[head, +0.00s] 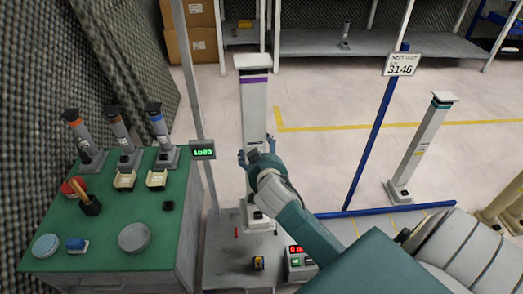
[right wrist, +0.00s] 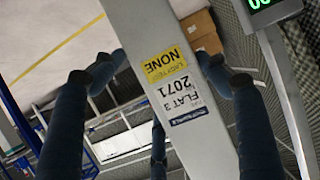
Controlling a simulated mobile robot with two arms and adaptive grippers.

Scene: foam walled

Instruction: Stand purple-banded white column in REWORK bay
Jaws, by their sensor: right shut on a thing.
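The white column with a purple band (head: 254,105) stands upright over a grey platform (head: 222,262) in the head view. My right gripper (head: 257,152) is shut on it around mid-height, its dark fingers on both sides. In the right wrist view the column (right wrist: 165,60) fills the middle, with a yellow label reading NONE and a white label reading FLAT 3 2071. Whether its base rests on the platform is hard to tell. My left gripper is not in view. No bay marked REWORK is readable.
A white column with a teal band (head: 421,145) stands at the right, behind a blue floor rail (head: 380,210) and blue post. A green-topped bench (head: 100,215) at left holds several smaller grey columns. A display post (head: 203,152) stands beside my column. Open floor lies behind.

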